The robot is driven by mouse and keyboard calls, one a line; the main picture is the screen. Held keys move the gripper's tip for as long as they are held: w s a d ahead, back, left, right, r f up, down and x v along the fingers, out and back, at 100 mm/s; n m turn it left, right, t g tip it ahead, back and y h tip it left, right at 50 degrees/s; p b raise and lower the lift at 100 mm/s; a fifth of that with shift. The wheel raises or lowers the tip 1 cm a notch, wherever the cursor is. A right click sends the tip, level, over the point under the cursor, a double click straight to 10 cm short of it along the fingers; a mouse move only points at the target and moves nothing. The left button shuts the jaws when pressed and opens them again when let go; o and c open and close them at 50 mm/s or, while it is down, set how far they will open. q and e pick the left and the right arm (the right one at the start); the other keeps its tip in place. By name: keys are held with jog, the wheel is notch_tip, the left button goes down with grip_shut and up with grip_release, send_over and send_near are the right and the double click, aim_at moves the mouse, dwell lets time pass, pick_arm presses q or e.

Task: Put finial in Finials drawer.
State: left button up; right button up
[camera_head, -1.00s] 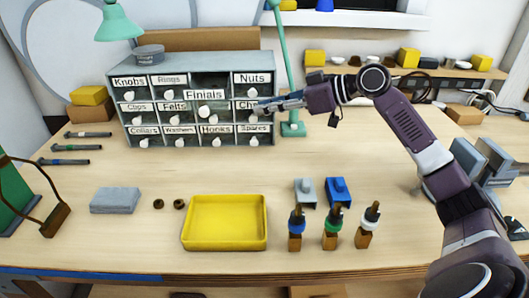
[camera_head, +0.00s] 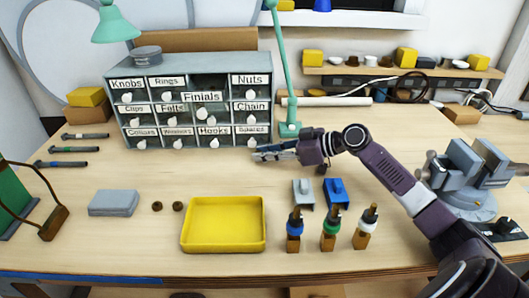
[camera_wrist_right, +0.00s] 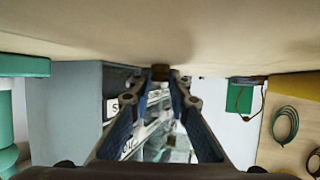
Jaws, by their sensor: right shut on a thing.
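The drawer cabinet (camera_head: 261,66) stands at the back left. Its Finials drawer (camera_head: 202,97) is pulled out, with its label standing forward of the other fronts and a dark opening behind it. My right gripper (camera_head: 254,153) is low over the table, just in front of the cabinet's lower right corner. In the right wrist view its fingers (camera_wrist_right: 160,82) close on a small brown piece (camera_wrist_right: 160,72), which looks like the finial. The head view is too small to show that piece clearly. My left gripper is out of view.
A yellow tray (camera_head: 223,246), a grey block (camera_head: 113,203) and two small brown rings (camera_head: 157,206) lie in front. A green lamp (camera_head: 289,129) stands right of the cabinet. The table before the cabinet is mostly clear.

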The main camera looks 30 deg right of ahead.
jog(key=shift+f, duration=0.1)
jog(key=o, duration=0.9)
